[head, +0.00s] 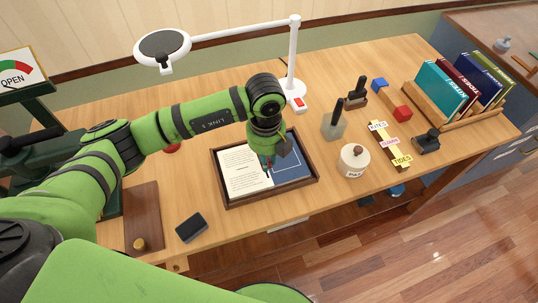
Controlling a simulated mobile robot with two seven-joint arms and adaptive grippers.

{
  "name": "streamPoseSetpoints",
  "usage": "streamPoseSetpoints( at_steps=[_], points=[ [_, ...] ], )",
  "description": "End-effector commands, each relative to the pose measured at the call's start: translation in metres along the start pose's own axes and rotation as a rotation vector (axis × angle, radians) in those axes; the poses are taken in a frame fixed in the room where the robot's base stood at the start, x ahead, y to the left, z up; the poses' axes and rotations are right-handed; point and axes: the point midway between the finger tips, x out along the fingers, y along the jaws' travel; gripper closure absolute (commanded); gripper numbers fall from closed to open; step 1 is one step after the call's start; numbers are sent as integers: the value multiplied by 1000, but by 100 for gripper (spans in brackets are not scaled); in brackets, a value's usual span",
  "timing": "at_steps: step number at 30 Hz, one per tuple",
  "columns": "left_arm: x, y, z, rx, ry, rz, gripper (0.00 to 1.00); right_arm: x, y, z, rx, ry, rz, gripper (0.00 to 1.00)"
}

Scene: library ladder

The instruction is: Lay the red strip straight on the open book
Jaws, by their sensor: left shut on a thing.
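The open book (243,171) lies in a dark-framed tray (231,203) on the desk. Its left page is white with text and its right page is dark blue. My left gripper (268,168) points down over the middle of the book, near the line between the pages. It is shut on a thin red piece, likely the red strip (264,161). Only a little red shows, so its lie and whether it touches the page cannot be told. My right gripper is out of view.
A white lamp (292,62) arches behind the book. A white jar (352,161), a brush holder (334,123) and a labelled strip (390,144) stand to the right. Books (440,88) fill a rack at far right. A dark block (191,228) lies front left.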

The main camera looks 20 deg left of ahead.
Motion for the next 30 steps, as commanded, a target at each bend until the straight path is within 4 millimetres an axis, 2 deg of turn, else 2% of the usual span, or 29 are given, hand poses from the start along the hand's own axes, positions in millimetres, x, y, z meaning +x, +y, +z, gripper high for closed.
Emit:
streamPoseSetpoints(
  at_steps=[1,15,30],
  points=[
    [7,0,0,1,1,0,96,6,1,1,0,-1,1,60],
    [44,0,-1,1,1,-1,96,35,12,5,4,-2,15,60],
    [50,0,0,1,1,-1,96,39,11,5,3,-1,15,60]
  ],
)
